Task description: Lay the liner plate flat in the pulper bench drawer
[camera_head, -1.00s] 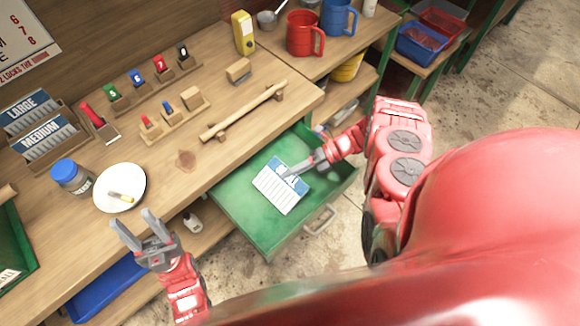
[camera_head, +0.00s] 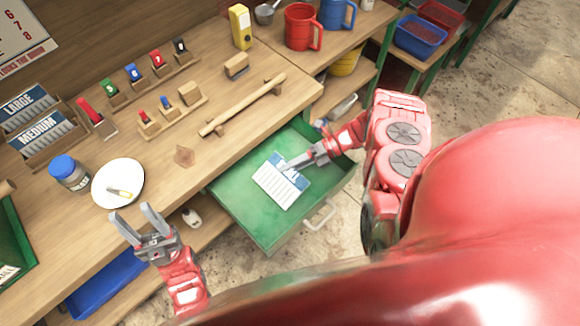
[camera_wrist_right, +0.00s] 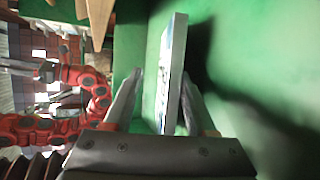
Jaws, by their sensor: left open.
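The liner plate (camera_head: 272,187), white with ribs and a blue end, is in the green pulper bench drawer (camera_head: 241,221), which is pulled out. My right gripper (camera_head: 287,167) is at the plate's blue end. In the right wrist view, the plate (camera_wrist_right: 172,75) shows edge-on between the fingers (camera_wrist_right: 162,78). A gap shows between the plate and the left-hand finger; the right-hand finger is close beside it, and contact there is unclear. Whether the plate lies fully flat cannot be told.
The drawer handle (camera_head: 319,216) faces the floor side. On the bench (camera_head: 225,155) are a wooden bar (camera_head: 243,104), a white plate (camera_head: 118,184), a jar (camera_head: 69,173) and racks of labelled plates (camera_head: 42,132). Red and blue mugs stand at the back. The drawer floor around the liner plate is clear.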

